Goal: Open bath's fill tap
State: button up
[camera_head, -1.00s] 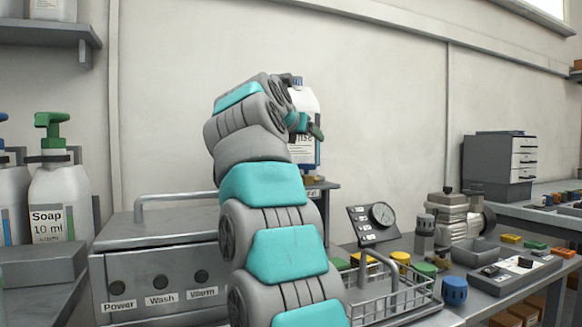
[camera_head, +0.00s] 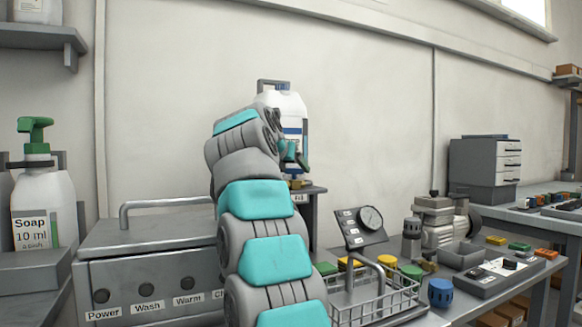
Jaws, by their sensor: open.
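The bath (camera_head: 150,275) is the grey metal box at lower left, with a lid handle and round knobs labelled Power, Wash and Warm; my arm hides its right end. Behind my arm a white jug (camera_head: 290,105) stands on a small grey shelf (camera_head: 312,190). A brass-coloured fitting (camera_head: 300,183), seemingly the fill tap, shows at the jug's foot above a small tag on the shelf edge, partly hidden. My gripper (camera_head: 297,157) is in front of the jug, above the fitting, mostly hidden by my wrist. Its jaws are open, with nothing seen in them.
A soap bottle (camera_head: 42,205) with a green pump stands at left. Right of my arm are a wire basket (camera_head: 375,300), a gauge panel (camera_head: 360,228), a compressor (camera_head: 438,222) and coloured caps on the bench. A drawer cabinet (camera_head: 484,170) stands farther right.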

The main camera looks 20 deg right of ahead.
jog(key=c, duration=1.1)
